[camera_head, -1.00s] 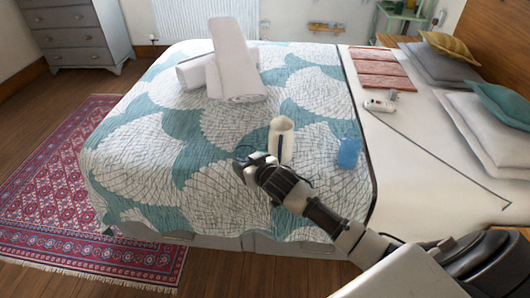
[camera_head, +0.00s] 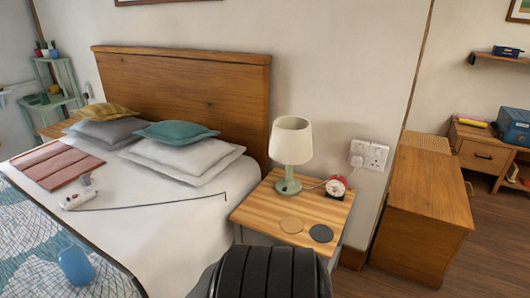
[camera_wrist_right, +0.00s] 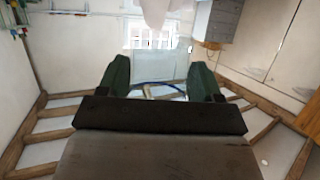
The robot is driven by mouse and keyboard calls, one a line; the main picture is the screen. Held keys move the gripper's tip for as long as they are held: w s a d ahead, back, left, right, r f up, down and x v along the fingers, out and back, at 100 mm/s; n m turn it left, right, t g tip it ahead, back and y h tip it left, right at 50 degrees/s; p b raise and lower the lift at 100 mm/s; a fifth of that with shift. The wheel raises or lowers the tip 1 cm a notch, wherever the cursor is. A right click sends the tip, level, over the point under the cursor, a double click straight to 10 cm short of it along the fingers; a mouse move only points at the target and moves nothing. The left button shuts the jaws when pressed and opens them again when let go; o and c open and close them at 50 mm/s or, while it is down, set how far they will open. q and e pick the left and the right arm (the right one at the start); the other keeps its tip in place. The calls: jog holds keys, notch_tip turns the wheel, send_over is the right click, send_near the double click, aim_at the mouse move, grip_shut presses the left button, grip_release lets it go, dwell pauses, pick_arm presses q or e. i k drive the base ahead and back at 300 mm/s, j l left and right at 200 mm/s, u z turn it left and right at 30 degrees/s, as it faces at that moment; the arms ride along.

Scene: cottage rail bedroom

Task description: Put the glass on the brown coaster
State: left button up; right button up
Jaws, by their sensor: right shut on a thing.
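The round brown coaster (camera_head: 292,225) lies flat near the front of the wooden bedside table (camera_head: 257,208), beside a dark round coaster (camera_head: 321,233). In the right wrist view my right gripper (camera_wrist_right: 162,85) has its two dark green fingers apart around a clear, see-through thing, which looks like the glass (camera_wrist_right: 160,62). Its outline is faint, and its tilt cannot be told. In the head view a dark part of my arm fills the bottom middle; the right gripper and glass are not seen there. My left gripper is in neither view.
A lamp (camera_head: 291,145) and a red alarm clock (camera_head: 336,187) stand behind the coasters. The bed with pillows (camera_head: 190,160) is on the left, with a blue cup-like thing (camera_head: 75,265) on it. A wooden cabinet (camera_head: 425,215) stands at the right.

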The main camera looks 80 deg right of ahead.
aim_at(292, 224)
jog(key=z, duration=1.9)
jog(key=i+z, duration=0.1)
jog(key=z, duration=0.75)
jog(key=i+j+z, duration=0.1)
jog(key=z, duration=0.35)
jog(key=i+j+z, duration=0.1)
jog(key=z, duration=0.35)
jog(key=i+j, duration=0.15)
jog(key=j, duration=0.2)
jog(key=i+j, duration=0.15)
jog(key=j, duration=0.2)
jog(key=i+j, duration=0.2)
jog(key=i+j+z, duration=0.1)
jog(key=j, duration=0.35)
